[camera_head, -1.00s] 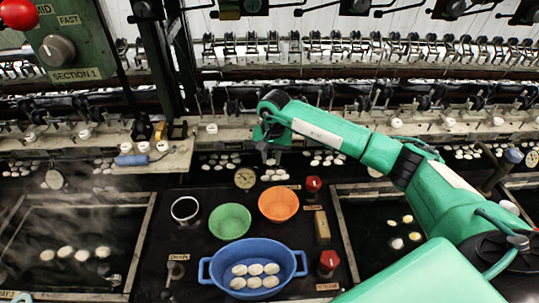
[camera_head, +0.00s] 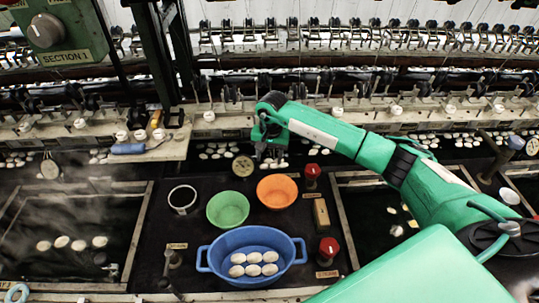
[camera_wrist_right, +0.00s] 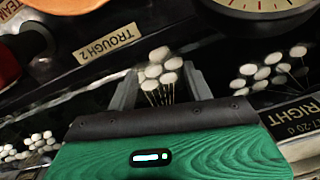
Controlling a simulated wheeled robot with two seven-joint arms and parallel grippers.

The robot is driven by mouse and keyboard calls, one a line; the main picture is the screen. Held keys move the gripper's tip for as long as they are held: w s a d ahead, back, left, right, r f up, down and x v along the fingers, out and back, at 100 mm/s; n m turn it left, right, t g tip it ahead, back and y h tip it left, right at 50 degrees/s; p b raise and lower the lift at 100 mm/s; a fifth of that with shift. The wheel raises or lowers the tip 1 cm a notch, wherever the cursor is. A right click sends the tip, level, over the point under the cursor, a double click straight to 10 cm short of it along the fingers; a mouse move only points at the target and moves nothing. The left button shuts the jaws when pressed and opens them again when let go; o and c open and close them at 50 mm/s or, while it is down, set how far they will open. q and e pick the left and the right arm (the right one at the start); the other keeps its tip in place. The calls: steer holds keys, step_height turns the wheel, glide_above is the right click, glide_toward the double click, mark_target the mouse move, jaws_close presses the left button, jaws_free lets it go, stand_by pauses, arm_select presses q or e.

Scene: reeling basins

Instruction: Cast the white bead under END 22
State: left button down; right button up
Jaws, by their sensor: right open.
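My right gripper (camera_head: 270,158) reaches down over the narrow dark trough behind the basins, just right of a round dial (camera_head: 243,166). In the right wrist view its two jaws (camera_wrist_right: 160,92) are apart. A cluster of white oval pieces on thin threads (camera_wrist_right: 160,70) shows between and beyond the jaws; I cannot tell whether they touch it. Small white round pieces, possibly the beads, sit along the machine ledge, one of them left of my arm (camera_head: 209,116). I cannot read an END 22 label. My left gripper is not in view.
A blue two-handled basin (camera_head: 212,240) holds several white cocoons. Green (camera_head: 228,209) and orange (camera_head: 277,192) bowls stand behind it. Red knobs (camera_head: 311,171) stand on the right. The reeling machine's ledge (camera_head: 235,122) runs behind the trough. A "TROUGH 2" label (camera_wrist_right: 107,42) shows in the wrist view.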

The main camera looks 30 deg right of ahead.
arm_select(q)
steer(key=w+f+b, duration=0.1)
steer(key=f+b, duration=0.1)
steer(key=b, duration=0.1)
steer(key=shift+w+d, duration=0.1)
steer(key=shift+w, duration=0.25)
arm_select(e)
step_height(320, 180, up, 14)
steer(key=shift+s+d, duration=0.15)
steer(key=shift+d, duration=0.1)
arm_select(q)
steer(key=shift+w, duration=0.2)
arm_select(e)
steer(key=shift+f, duration=0.1)
